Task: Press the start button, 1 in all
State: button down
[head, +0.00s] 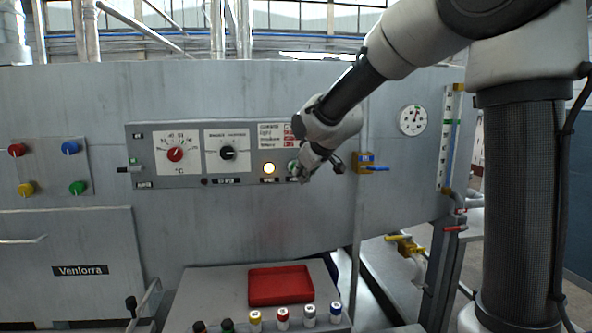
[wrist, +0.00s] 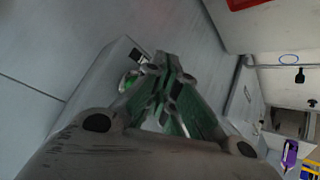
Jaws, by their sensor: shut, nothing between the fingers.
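The control panel (head: 136,152) is on the grey machine wall in the head view. A green button (head: 292,166) shows to the right of the yellow one, mostly hidden behind my gripper (head: 301,176). Its label is too small to read. In the wrist view the green button (wrist: 128,80) shows at the left of my shut gripper (wrist: 168,68), very close to its fingertips. I cannot tell whether they touch. The fingers hold nothing.
A blue-handled valve (head: 372,168) is just right of my gripper. Red, blue, yellow and green buttons (head: 48,167) sit far left. Below are a red tray (head: 281,286) and several capped cylinders (head: 283,318). The wall between panel and tray is bare.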

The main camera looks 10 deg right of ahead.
jog(key=shift+s+a, duration=0.2)
jog(key=shift+s, duration=2.3)
jog(key=s+d+f+g+h, duration=0.1)
jog(key=s+d+f+g, duration=0.2)
jog(key=s+f, duration=0.2)
jog(key=s+d+m+g, duration=0.1)
jog(key=s+d+m, duration=0.2)
jog(key=s, duration=1)
jog(key=s+d+m+g+h, duration=0.1)
jog(key=s+d+m, duration=0.2)
jog(key=s+d, duration=0.5)
jog(key=s+r, duration=0.1)
jog(key=s, duration=0.5)
jog(key=shift+s+d, duration=0.2)
jog(key=shift+d, duration=0.2)
